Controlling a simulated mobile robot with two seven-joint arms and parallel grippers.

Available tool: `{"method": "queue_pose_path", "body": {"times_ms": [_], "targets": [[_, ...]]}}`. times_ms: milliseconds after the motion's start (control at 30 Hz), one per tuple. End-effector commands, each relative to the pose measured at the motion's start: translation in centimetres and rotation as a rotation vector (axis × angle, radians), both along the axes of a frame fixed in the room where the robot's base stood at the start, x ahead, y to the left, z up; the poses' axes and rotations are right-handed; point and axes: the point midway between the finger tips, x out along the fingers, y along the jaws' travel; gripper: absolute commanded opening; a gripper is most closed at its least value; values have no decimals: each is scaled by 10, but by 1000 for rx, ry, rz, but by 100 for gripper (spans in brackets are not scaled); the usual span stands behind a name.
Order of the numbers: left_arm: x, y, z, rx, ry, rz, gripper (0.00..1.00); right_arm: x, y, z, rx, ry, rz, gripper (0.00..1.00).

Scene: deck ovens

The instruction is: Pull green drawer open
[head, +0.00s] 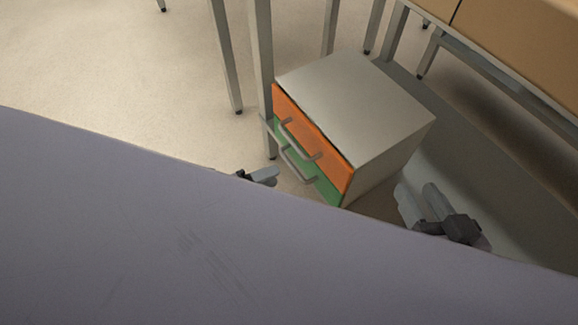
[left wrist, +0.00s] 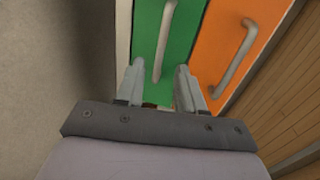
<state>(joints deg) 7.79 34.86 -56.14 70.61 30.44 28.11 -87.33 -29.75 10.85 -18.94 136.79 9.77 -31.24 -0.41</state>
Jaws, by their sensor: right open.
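The green drawer (head: 329,190) is the lower front of a small grey cabinet, below an orange drawer (head: 335,165). It looks closed. Its grey bar handle (head: 296,166) also shows in the left wrist view (left wrist: 164,40). My left gripper (head: 268,176) is in front of the green drawer. In the left wrist view its two fingers (left wrist: 160,66) are apart, with the lower end of the green drawer's handle in the gap between them; contact is not visible. My right gripper (head: 420,193) is open and empty, right of the cabinet.
The grey cabinet (head: 350,95) stands beside metal table legs (head: 262,60). A wooden-fronted unit (head: 520,40) is at the upper right. A large purple-grey surface (head: 150,230) fills the lower foreground. Open floor (head: 120,80) lies to the left.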

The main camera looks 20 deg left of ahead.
Motion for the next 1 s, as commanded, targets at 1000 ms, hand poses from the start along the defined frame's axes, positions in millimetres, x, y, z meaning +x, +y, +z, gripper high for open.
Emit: {"method": "queue_pose_path", "body": {"times_ms": [1000], "targets": [[47, -38, -12, -2, 2, 0, 0, -6, -16, 3, -99, -137, -29, 43]]}}
